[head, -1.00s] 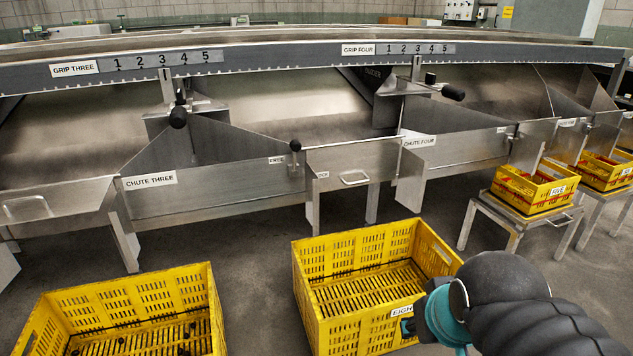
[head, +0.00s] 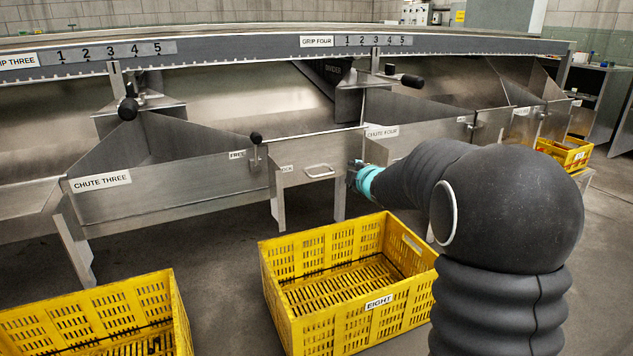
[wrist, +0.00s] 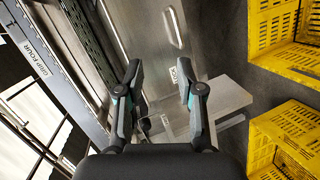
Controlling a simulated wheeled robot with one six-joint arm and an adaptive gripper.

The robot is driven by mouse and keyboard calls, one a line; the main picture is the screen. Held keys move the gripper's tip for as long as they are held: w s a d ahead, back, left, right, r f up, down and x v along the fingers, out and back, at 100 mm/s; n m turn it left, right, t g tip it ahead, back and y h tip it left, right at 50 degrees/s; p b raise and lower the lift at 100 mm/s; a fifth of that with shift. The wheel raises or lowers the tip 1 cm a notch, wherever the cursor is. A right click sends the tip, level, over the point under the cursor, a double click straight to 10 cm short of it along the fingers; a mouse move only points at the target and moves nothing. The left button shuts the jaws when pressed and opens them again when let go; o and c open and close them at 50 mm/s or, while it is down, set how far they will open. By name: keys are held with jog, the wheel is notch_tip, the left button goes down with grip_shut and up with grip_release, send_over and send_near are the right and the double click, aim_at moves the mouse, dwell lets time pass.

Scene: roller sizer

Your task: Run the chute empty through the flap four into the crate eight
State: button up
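Chute four, marked by its label (head: 382,131), is a steel trough behind my arm. Its inside is only partly visible, and I see no load there. A steel flap with a bar handle (head: 320,171) hangs upright left of that label; I cannot read a flap number on it. The yellow crate eight (head: 379,302) stands on the floor below, with bare slats visible inside. My gripper (head: 356,177) is at the right end of the handled flap. In the wrist view my gripper (wrist: 160,75) is open and empty, its fingers apart above steel plate with a small label (wrist: 173,76).
Chute three (head: 150,185) runs to the left, with a black-knobbed lever (head: 256,137) beside a "FREE" label. Another yellow crate (head: 90,315) stands at lower left. A smaller yellow crate (head: 565,152) is at right. Bare floor lies between the large crates.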

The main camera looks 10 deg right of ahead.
aim_at(321, 176)
jog(key=w+a+f+n+y, duration=0.1)
jog(key=w+a+f, duration=0.1)
jog(key=w, duration=0.4)
jog(key=w+a+f+n+y, duration=0.1)
jog(key=w+a+f+n, duration=0.1)
jog(key=w+f, duration=0.2)
jog(key=w+a+f+n+y, duration=0.1)
jog(key=w+a+f+n, duration=0.1)
jog(key=w, duration=0.6)
jog(key=shift+w+a+f+y, duration=0.1)
jog(key=shift+w+f+y, duration=0.25)
jog(key=shift+f, duration=0.35)
grip_shut()
